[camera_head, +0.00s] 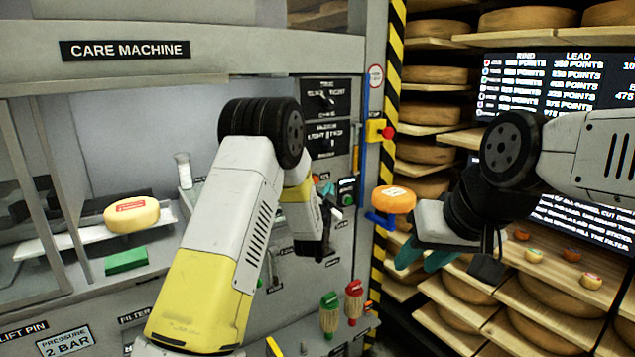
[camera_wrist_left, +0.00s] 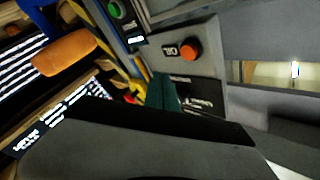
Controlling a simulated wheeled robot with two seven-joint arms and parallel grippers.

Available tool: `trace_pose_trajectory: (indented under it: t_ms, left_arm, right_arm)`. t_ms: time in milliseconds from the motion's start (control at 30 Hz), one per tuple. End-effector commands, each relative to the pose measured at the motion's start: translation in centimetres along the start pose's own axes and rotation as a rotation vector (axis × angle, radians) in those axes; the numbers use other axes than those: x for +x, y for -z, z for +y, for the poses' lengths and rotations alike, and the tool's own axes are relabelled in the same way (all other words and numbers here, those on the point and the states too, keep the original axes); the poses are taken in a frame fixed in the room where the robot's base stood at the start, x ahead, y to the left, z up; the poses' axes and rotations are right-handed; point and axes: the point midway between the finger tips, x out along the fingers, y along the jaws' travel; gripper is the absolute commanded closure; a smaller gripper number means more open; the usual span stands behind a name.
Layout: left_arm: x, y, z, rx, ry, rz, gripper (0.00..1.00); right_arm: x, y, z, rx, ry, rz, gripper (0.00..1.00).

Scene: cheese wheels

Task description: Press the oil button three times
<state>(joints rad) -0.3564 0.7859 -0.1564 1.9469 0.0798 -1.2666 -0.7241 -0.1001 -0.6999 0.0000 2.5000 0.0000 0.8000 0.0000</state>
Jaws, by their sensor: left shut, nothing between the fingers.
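The oil button (camera_wrist_left: 190,50) is a round orange-red knob on a grey plate, beside a black label reading OIL upside down in the left wrist view. My left gripper (camera_wrist_left: 163,92) is shut and empty, its teal fingertips just below the button in that picture, with a visible gap between them. In the head view my left gripper (camera_head: 326,190) is at the machine's control panel, partly hidden by its own arm. I cannot make out the oil button clearly there. My right gripper (camera_head: 424,256) hangs at the right, its teal fingers apart and empty.
A green button (camera_head: 347,199) sits on the panel, also in the left wrist view (camera_wrist_left: 115,9). An orange cheese (camera_head: 393,199) is on a blue holder near my right gripper. A red-on-yellow stop button (camera_head: 388,132) is above. Shelves of cheese wheels (camera_head: 437,153) stand at right.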

Motion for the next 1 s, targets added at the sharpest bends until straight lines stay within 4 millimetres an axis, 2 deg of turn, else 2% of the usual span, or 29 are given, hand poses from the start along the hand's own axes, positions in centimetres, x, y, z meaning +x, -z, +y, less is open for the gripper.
trace_pose_trajectory:
  t_ms: [333, 1000]
  left_arm:
    - [2.7, -2.0, -2.0, 0.0, 0.001, 0.0, 1.0]
    - [3.1, -2.3, -2.2, 0.0, -0.001, 0.0, 1.0]
  right_arm:
    - [0.0, 0.0, 0.0, 0.0, 0.0, 0.0, 0.64]
    - [0.0, 0.0, 0.0, 0.0, 0.0, 0.0, 0.64]
